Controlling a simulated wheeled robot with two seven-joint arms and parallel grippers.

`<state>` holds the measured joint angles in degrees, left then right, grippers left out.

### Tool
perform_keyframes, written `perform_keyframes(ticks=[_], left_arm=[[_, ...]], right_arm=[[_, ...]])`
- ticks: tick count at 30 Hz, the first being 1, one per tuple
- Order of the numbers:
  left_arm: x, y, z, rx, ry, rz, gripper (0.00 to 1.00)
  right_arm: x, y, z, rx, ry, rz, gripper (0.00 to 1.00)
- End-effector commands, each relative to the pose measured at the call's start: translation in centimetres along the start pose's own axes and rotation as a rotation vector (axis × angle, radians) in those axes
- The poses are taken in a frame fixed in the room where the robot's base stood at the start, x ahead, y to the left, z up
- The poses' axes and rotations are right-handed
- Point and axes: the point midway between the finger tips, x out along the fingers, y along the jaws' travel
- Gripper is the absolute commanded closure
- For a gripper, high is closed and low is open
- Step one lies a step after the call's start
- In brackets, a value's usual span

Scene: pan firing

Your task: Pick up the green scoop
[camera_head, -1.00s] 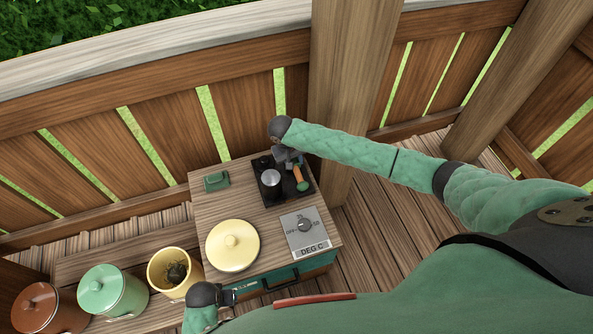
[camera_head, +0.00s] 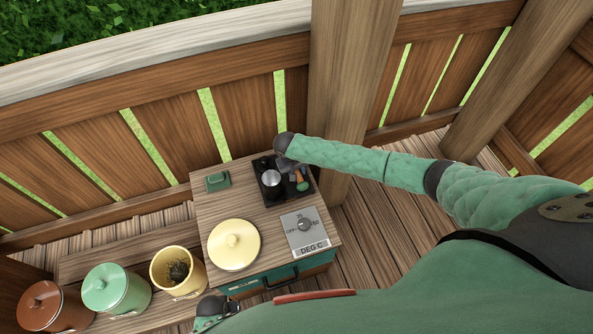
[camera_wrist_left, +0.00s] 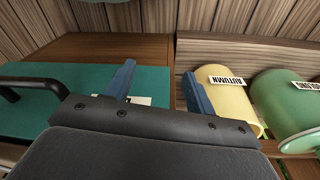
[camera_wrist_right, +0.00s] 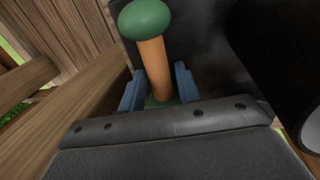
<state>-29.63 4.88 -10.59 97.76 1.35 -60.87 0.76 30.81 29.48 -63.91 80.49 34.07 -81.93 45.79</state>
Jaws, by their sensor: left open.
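A scoop-like tool with an orange-brown handle and a green knob (camera_head: 303,187) lies over the black tray at the back right of the table. Its far part is hidden by my right gripper (camera_head: 290,165). In the right wrist view, the handle (camera_wrist_right: 153,68) runs between the two blue fingertips of my right gripper (camera_wrist_right: 160,85), with a green part low between the fingers. I cannot tell whether they press on it. My left gripper (camera_wrist_left: 160,90) is open and empty near the table's front left corner, away from the tool. It is partly cut off in the head view (camera_head: 230,308).
A silver cup (camera_head: 271,178) stands in the black tray (camera_head: 272,200). A small green object (camera_head: 217,181), a cream lid (camera_head: 234,245) and a dial panel (camera_head: 306,232) are on the table. Yellow (camera_head: 176,273), green (camera_head: 115,289) and brown (camera_head: 55,308) canisters stand left. A post (camera_head: 350,100) stands behind.

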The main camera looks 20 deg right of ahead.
Motion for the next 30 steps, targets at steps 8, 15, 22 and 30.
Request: perform_keyframes(ticks=[8,15,22,30], left_arm=[[0.0,0.0,0.0,0.000,0.000,0.000,0.45],[0.0,0.1,0.0,-0.001,-0.001,0.001,0.45],[0.0,0.1,0.0,-0.001,-0.008,0.001,0.45],[-5.2,0.9,-2.7,0.001,0.009,0.010,0.45]], right_arm=[[0.0,0.0,0.0,0.000,0.000,0.000,0.96],[0.0,0.0,0.0,0.000,0.000,0.000,1.00],[-0.7,0.2,0.0,0.001,0.000,0.000,1.00],[-4.2,1.3,1.2,-0.001,-0.002,0.000,1.00]])
